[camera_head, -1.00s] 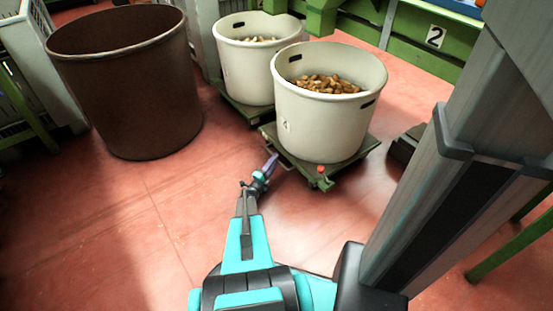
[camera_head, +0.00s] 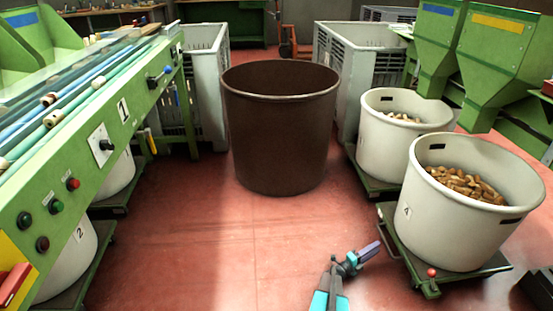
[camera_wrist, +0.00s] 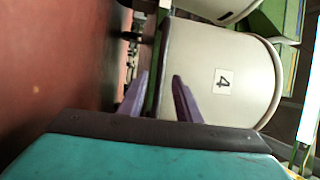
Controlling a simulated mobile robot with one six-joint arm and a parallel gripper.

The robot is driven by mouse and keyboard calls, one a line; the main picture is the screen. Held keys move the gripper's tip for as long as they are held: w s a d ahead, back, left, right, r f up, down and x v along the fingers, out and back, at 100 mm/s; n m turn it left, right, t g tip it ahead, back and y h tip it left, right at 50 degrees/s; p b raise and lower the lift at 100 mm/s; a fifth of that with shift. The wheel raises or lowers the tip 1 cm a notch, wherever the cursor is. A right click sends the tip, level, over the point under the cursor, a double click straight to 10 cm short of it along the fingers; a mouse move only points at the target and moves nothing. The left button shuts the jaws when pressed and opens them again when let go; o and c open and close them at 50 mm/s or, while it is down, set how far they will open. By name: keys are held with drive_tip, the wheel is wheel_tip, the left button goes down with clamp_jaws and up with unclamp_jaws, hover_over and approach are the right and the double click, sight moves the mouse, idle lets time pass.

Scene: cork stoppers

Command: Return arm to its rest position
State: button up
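My gripper (camera_head: 370,250) shows at the bottom of the head view, left of the front cork bin. In the wrist view my gripper (camera_wrist: 158,82) has its two purple fingers apart, with nothing between them. Beyond the fingers is a white bin (camera_wrist: 240,55) with a label "4", lying sideways in the picture. My arm reaches up from the lower edge of the head view; most of it is out of the picture.
The front white bin (camera_head: 440,232) holds corks and stands on a green cart (camera_head: 408,262). Another white bin (camera_head: 385,150) with corks stands behind. A brown bin (camera_head: 280,140) stands mid-floor. A green machine (camera_head: 130,110) lines the left. Red floor (camera_head: 215,240) is free between.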

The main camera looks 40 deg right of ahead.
drive_tip(key=w+a+r+n+t+p, duration=0.1)
drive_tip(key=w+a+r+t+p, duration=0.15)
drive_tip(key=w, duration=0.35)
drive_tip(key=w+a+r+n+t+p, duration=0.1)
drive_tip(key=w+a+r+p, duration=0.15)
drive_tip(key=w, duration=0.25)
drive_tip(key=w+a+r+m+t+y+p, duration=0.1)
drive_tip(key=w+a+r+p, duration=0.55)
drive_tip(key=a, duration=0.45)
drive_tip(key=w+a+r+m+t+y+p, duration=0.1)
drive_tip(key=w+a+r+m+p, duration=0.1)
drive_tip(key=w+a+r+p, duration=0.7)
drive_tip(key=s+a+r+m+g+y+p, duration=0.2)
drive_tip(key=s+a+m+y, duration=0.3)
drive_tip(key=a, duration=1.1)
drive_tip(key=s+a+r+m+g+y+p, duration=0.2)
drive_tip(key=s+a+m+y, duration=0.4)
drive_tip(key=s+a+m, duration=0.5)
drive_tip(key=s+a+r+m+g+y+p, duration=0.2)
drive_tip(key=s+a+m+y+p, duration=0.3)
drive_tip(key=a+m, duration=1.2)
drive_tip(key=s+a+r+y, duration=0.1)
drive_tip(key=s+a, duration=0.2)
drive_tip(key=a, duration=0.1)
drive_tip(key=shift+s+a+r, duration=0.25)
drive_tip(key=shift+r, duration=0.1)
drive_tip(key=shift+d, duration=0.1)
